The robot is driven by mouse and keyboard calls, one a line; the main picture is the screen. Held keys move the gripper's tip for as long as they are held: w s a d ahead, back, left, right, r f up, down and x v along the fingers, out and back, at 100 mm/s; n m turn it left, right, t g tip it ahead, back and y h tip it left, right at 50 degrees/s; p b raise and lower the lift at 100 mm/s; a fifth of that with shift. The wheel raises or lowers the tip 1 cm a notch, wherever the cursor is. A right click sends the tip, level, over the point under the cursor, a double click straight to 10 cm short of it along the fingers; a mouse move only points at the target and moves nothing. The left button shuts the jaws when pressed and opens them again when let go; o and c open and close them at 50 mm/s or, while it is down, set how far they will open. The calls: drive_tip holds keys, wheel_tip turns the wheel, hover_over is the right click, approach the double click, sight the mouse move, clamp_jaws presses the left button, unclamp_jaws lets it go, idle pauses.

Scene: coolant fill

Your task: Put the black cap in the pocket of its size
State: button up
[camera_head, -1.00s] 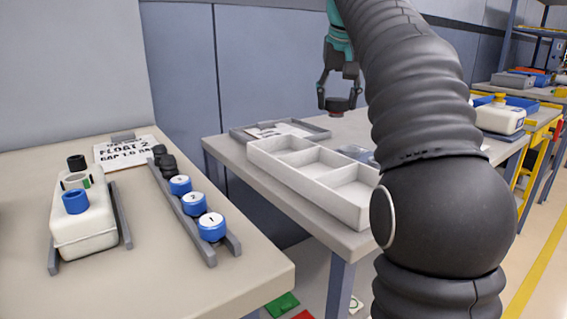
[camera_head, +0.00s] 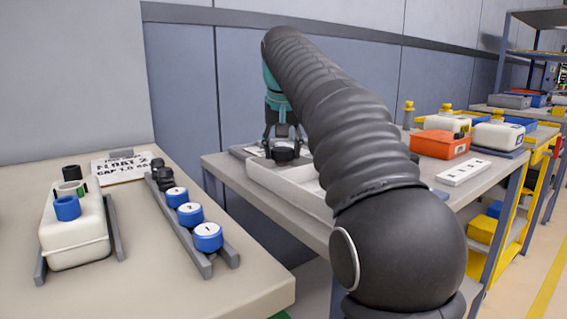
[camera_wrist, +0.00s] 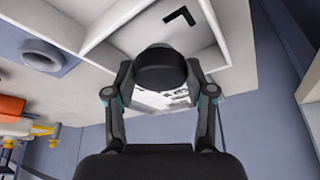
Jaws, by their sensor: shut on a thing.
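My gripper (camera_head: 285,143) is shut on the black cap (camera_head: 284,154), over the far left end of the white pocket tray (camera_head: 262,184). In the wrist view the dark round cap (camera_wrist: 160,68) sits between the two fingers of my gripper (camera_wrist: 160,75). My arm hides much of the tray in the head view.
On the left bench stand a white coolant tank (camera_head: 75,240) and a grey rack (camera_head: 200,260) with blue numbered caps and black caps. An orange bin (camera_head: 439,144) and a white strip (camera_head: 463,171) lie right of my arm.

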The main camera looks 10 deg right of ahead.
drive_tip(key=shift+f, duration=1.25)
drive_tip(key=shift+b, duration=0.3)
drive_tip(key=shift+f, duration=0.15)
drive_tip(key=o, duration=1)
drive_tip(key=shift+r, duration=0.45)
drive_tip(key=p+v, duration=0.4)
drive_tip(key=v, duration=0.7)
drive_tip(key=shift+r, duration=0.2)
